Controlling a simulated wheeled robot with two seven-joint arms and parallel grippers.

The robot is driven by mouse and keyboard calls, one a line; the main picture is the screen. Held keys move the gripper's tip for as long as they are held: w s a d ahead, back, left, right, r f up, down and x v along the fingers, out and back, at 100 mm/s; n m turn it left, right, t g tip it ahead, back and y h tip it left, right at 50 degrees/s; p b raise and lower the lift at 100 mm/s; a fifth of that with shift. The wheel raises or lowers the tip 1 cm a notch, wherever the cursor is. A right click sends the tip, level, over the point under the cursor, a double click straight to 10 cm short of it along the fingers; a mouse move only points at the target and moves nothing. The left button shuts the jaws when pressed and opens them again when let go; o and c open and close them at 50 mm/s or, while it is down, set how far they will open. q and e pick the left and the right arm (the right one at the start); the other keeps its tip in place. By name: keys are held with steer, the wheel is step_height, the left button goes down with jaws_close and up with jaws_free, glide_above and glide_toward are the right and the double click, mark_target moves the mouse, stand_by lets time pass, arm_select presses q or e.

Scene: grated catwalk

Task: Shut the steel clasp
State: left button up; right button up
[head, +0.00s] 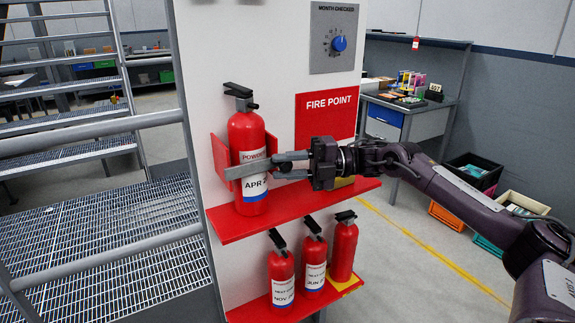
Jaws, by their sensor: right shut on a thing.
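The steel clasp (247,170) is a flat grey band lying across the front of a red fire extinguisher (247,134), just above its APR label. The extinguisher stands upright on the upper red shelf (297,208), in front of a red bracket (219,157). My right gripper (284,166) comes in from the right and is shut on the clasp at its right part, beside the extinguisher. The fingers hide that end of the clasp, so I cannot tell whether it is latched. My left gripper is not in view.
A lower red shelf (318,301) holds three more extinguishers (314,262). A dial with a blue knob (338,44) and a FIRE POINT sign (327,103) are on the white panel. Metal railings (95,137) stand at left. Crates (474,172) lie on the floor at right.

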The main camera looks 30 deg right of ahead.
steer(key=shift+r, duration=0.1)
steer(key=o, duration=0.9)
steer(key=shift+w, duration=0.15)
steer(key=shift+o, duration=0.2)
steer(key=shift+d, duration=0.1)
steer(key=shift+s+d+f+b, duration=0.2)
steer(key=shift+d+b, duration=0.1)
steer(key=b+v, duration=0.2)
steer(key=v, duration=0.5)
